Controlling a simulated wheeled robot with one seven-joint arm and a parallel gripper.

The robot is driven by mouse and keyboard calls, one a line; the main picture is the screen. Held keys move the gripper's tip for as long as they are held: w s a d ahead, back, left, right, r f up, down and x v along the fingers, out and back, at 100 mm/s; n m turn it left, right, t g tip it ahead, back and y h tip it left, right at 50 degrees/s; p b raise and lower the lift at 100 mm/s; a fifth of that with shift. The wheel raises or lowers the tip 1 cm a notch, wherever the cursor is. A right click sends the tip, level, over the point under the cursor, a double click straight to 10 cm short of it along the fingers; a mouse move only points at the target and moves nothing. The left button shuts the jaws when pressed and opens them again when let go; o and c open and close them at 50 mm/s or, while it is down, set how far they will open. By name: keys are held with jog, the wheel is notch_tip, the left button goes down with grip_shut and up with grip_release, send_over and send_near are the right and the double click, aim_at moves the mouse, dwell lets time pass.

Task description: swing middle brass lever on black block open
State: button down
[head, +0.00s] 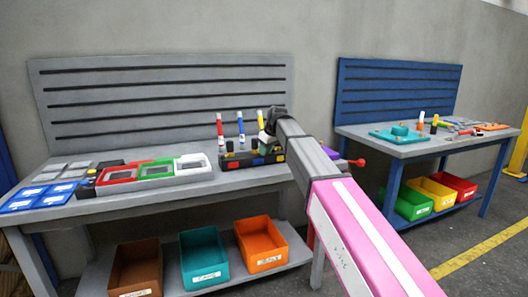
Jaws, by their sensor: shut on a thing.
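The black block (235,161) stands on the grey bench, just right of its middle, with small coloured parts along its front. My gripper (267,141) is at the block's right end, pointing down, partly covered by my own arm. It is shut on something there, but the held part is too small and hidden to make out. I cannot tell the brass levers apart, or whether the middle one is open or closed.
A purple and red part (356,162) shows right of my arm.

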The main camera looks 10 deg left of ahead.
jog(key=shift+w+d+n, duration=0.1)
jog(key=shift+w+n, duration=0.1)
jog(key=shift+n, duration=0.2)
dwell(0.4)
jog(key=c, duration=1)
grip_release()
